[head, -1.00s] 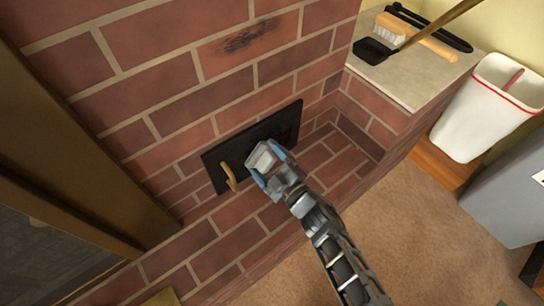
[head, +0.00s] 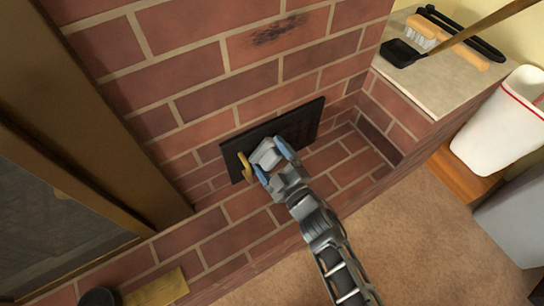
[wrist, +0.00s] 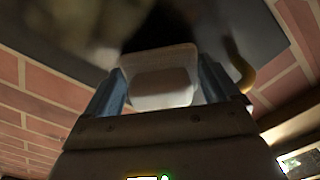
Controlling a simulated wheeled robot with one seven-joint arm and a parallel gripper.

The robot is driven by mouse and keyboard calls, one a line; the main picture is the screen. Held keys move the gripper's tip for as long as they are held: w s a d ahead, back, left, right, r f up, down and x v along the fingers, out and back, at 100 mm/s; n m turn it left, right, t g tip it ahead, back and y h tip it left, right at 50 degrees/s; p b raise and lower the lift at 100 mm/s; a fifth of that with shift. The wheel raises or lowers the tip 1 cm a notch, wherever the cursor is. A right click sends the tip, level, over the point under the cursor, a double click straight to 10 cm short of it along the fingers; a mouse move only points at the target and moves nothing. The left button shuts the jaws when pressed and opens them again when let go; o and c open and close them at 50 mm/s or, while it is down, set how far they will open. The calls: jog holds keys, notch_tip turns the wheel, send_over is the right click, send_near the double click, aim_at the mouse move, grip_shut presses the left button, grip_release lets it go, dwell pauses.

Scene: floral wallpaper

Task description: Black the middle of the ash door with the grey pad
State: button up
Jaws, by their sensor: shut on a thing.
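The ash door (head: 298,127) is a dark flat plate low on the brick wall, with a curved brass handle (head: 246,168) at its left end. My gripper (head: 273,163) is at the left half of the door, close beside the handle. It is shut on the grey pad (head: 264,153), a pale block that also shows between the blue fingers in the wrist view (wrist: 160,78). The pad is at the door face; whether it touches cannot be told. The wrist view shows a black patch on the grey door (wrist: 75,38) just beyond the pad. The door's right part looks darker.
A stone ledge (head: 440,85) at upper right holds a brush (head: 420,32), a black shovel (head: 402,53) and black tongs. A white bin (head: 497,125) stands below it. A black round thing (head: 100,297) and a yellowish block (head: 157,288) sit at lower left.

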aim_at(312, 124)
jog(key=shift+w+d+r+p, duration=0.1)
jog(key=shift+w+d+p, duration=0.25)
jog(key=shift+w+d, duration=0.4)
jog(key=shift+w+d+r+p, duration=0.1)
jog(key=shift+w+d+p, duration=0.3)
jog(key=shift+d, duration=0.5)
jog(key=shift+w+d+r+p, duration=0.1)
jog(key=shift+w+d+p, duration=0.15)
jog(key=shift+w+d, duration=0.5)
jog(key=shift+w+d+f, duration=0.1)
jog(key=shift+w+d, duration=0.3)
jog(key=shift+d, duration=0.4)
jog(key=shift+w+d, duration=0.45)
jog(key=shift+d, duration=0.35)
jog(key=shift+w+d+f, duration=0.1)
jog(key=shift+w+d, duration=0.3)
jog(key=shift+d, duration=0.4)
jog(key=shift+w+d, duration=0.6)
jog(key=shift+d, duration=0.2)
jog(key=shift+w+d, duration=0.55)
jog(key=shift+d, duration=0.2)
jog(key=shift+p+v, duration=0.55)
jog(key=shift+v, duration=0.4)
jog(key=shift+p+v, duration=0.85)
jog(key=shift+v, duration=1.2)
jog(key=shift+s+d, duration=0.1)
